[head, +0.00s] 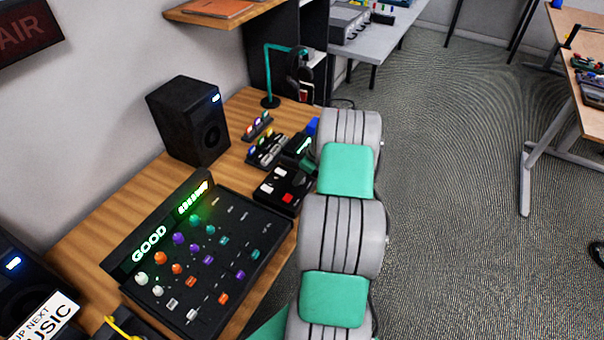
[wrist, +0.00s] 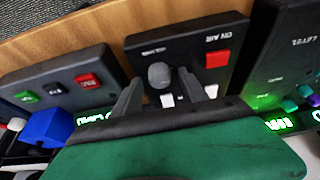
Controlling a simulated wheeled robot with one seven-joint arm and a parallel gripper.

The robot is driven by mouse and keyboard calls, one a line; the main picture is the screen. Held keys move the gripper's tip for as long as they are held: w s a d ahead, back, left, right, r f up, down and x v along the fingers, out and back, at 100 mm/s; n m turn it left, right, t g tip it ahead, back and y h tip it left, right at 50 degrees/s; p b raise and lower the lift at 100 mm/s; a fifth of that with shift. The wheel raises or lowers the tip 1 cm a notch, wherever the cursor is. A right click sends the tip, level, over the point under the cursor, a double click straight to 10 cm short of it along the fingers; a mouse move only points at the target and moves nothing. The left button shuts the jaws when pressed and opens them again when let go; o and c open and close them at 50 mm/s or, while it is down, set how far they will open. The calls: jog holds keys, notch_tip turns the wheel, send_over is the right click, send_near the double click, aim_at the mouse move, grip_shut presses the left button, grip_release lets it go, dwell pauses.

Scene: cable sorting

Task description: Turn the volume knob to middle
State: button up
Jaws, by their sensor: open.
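The volume knob (wrist: 159,75) is a round grey knob on a black control box (wrist: 140,50), which also has a red ON AIR button (wrist: 217,59) and white parts beside the knob. My gripper (wrist: 159,80) is open in the wrist view, with one dark finger on each side of the knob. Whether the fingers touch it cannot be told. In the head view the black box (head: 271,199) lies at the desk's right edge, partly behind my arm. The knob's pointer is not legible.
A mixer (head: 262,221) with many knobs and a lit GOOD display is beside the box; its edge also shows in the wrist view (wrist: 268,75). A button box (wrist: 60,75) and a blue block (wrist: 48,128) are left in the wrist view. A speaker (head: 185,118) stands behind.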

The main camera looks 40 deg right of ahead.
jog(key=shift+c, duration=0.3)
grip_shut()
jog(key=shift+m+b, duration=0.35)
jog(key=shift+m, duration=0.05)
jog(key=m+b, duration=0.1)
jog(key=m+h+b, duration=0.1)
jog(key=m, duration=0.1)
jog(key=shift+a+f+h+b, duration=0.15)
jog(key=shift+h+b, duration=0.15)
jog(key=shift+b, duration=0.05)
jog(key=m+h+b, duration=0.1)
jog(key=m, duration=0.2)
jog(key=m+h+b, duration=0.1)
jog(key=m+b, duration=0.1)
jog(key=shift+a+m, duration=0.15)
jog(key=shift+m, duration=0.25)
jog(key=m+b, duration=0.1)
jog(key=m, duration=0.1)
jog(key=m+g+h+b, duration=0.1)
jog(key=m+b, duration=0.1)
jog(key=shift+w+a+m+g+h, duration=0.1)
jog(key=shift+w+m+g+h, duration=0.05)
jog(key=shift+m+g+h, duration=0.15)
jog(key=shift+m+g+h+b, duration=0.3)
jog(key=shift+m+g+b, duration=0.4)
jog(key=shift+m, duration=1.1)
